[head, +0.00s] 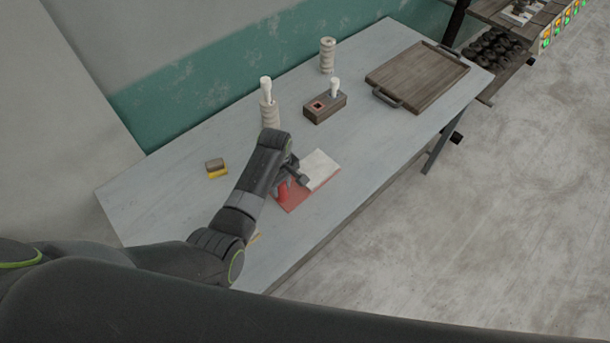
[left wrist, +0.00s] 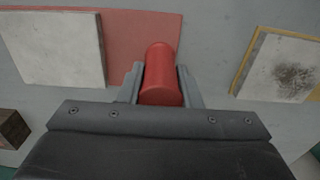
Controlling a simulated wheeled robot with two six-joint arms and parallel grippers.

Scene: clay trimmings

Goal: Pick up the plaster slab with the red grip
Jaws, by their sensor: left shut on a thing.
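The plaster slab (head: 319,167) is a pale square on a red board (head: 292,203), near the table's front edge. Its upright red grip (head: 283,192) stands at the board's near-left end. In the left wrist view, the red grip (left wrist: 160,78) stands between my left gripper's fingers (left wrist: 160,84), with the pale slab (left wrist: 55,48) to the left and the red board (left wrist: 135,35) behind. My left gripper (head: 288,182) is shut on the red grip. Whether the board touches the table is unclear. My right gripper is not in view.
A yellow-edged slab (left wrist: 285,68) lies to the right in the wrist view.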

